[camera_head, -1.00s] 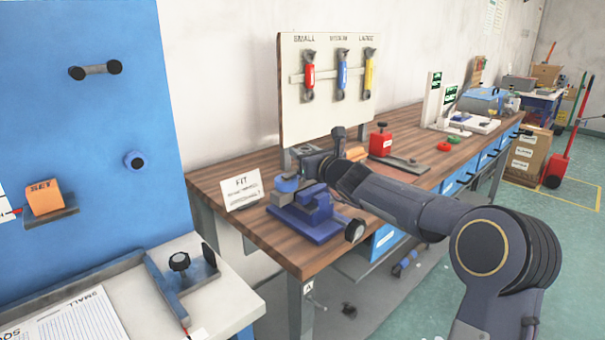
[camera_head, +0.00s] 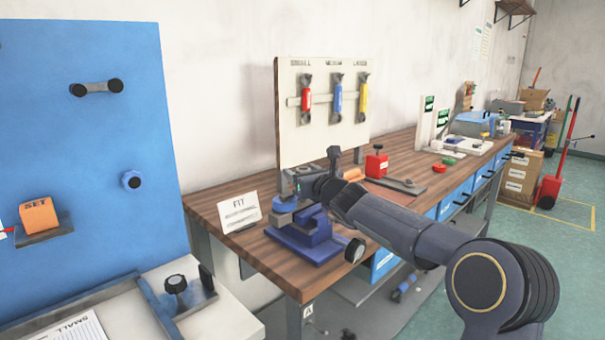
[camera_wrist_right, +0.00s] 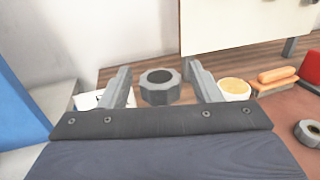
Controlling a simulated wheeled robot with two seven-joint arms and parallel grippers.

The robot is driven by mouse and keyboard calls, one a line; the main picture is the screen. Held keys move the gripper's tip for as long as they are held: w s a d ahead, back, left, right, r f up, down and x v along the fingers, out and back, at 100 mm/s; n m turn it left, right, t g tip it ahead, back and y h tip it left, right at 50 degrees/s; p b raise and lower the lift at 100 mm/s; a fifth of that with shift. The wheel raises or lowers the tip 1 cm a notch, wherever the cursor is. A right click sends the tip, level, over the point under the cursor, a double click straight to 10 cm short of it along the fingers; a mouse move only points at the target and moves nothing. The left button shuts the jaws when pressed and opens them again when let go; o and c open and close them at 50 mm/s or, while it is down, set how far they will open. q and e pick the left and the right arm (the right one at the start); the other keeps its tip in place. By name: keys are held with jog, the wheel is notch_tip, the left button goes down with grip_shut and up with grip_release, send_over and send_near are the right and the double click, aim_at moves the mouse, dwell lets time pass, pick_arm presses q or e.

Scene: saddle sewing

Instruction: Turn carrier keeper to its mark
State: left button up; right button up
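A grey many-sided ring with a round dark hole (camera_wrist_right: 160,88), which may be the carrier keeper, sits between my right gripper's fingers in the right wrist view. Those fingers (camera_wrist_right: 160,86) are open, with a visible gap on each side of the ring. In the head view my right gripper (camera_head: 300,186) is over the back of the blue fixture (camera_head: 312,238) on the wooden bench, and its wrist hides part of that area. I cannot make out a mark on the ring. My left gripper is not in view.
A white FIT card (camera_head: 239,212) stands left of the fixture. A board with red, blue and yellow tools (camera_head: 322,110) rises behind. A red block (camera_head: 376,166) and an orange piece (camera_head: 353,174) lie to the right. A blue panel (camera_head: 85,130) stands at left.

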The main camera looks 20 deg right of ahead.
jog(key=shift+s, duration=0.35)
jog(key=s, duration=0.2)
jog(key=s+b, duration=0.1)
jog(key=s, duration=0.4)
jog(key=shift+d+b, duration=0.35)
jog(key=shift+b, duration=0.05)
